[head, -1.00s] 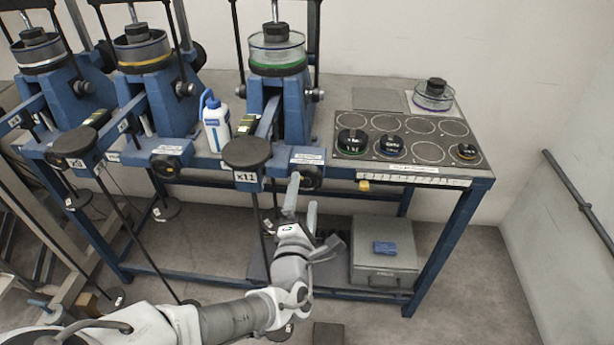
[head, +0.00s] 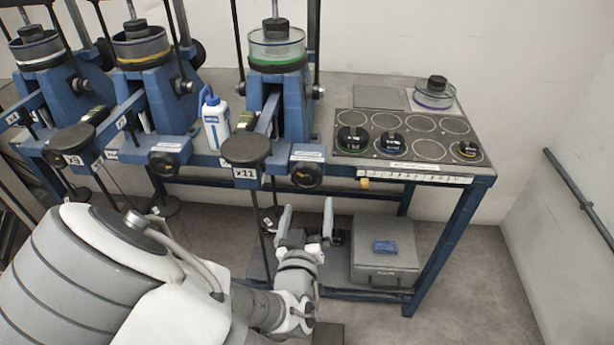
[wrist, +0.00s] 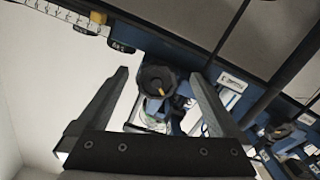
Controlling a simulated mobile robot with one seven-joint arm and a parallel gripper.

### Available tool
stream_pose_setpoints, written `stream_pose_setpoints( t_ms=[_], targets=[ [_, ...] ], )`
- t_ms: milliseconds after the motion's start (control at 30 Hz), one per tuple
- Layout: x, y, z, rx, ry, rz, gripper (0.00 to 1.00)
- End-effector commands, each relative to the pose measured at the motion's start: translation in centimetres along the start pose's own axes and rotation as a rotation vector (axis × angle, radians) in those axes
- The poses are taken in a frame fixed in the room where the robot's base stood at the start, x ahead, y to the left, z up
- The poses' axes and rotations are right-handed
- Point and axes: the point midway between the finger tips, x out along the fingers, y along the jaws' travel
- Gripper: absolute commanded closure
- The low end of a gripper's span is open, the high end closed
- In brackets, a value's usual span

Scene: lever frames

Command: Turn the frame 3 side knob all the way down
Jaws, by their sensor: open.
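The rightmost of the three blue lever frames (head: 298,110) carries a green-ringed clear cup and an "x11" tag. Its black side knob (head: 307,173) sits on the front rail, right of the tag. My gripper (head: 306,218) is open, below and in front of this knob in the head view, fingers pointing up toward it. In the wrist view a dark knob (wrist: 157,82) with a yellow mark lies between the two fingertips of my gripper (wrist: 159,74). The fingers appear apart from it; the depth gap is hard to judge.
A black round weight pad (head: 246,150) hangs just left of the knob. A white-and-blue bottle (head: 215,125) stands behind. A plate with weights (head: 408,137) lies right on the bench. A grey case (head: 384,265) with a blue block is below. The right floor is clear.

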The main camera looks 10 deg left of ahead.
Motion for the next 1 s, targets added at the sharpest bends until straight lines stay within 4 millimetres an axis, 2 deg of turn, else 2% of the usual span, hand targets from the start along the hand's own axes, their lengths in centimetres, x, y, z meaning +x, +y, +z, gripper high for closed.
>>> stream_pose_setpoints(
  t_ms=[367,700,900,1000],
  targets=[
    [-1.0,-0.2,-0.2,0.892,0.003,-0.003,0.00],
    [-1.8,-0.1,-1.7,1.694,0.027,-0.023,0.00],
    [-2.2,0.1,-2.6,2.067,0.042,-0.046,0.00],
    [-2.3,0.1,-3.0,2.175,0.044,-0.056,0.00]
  ],
)
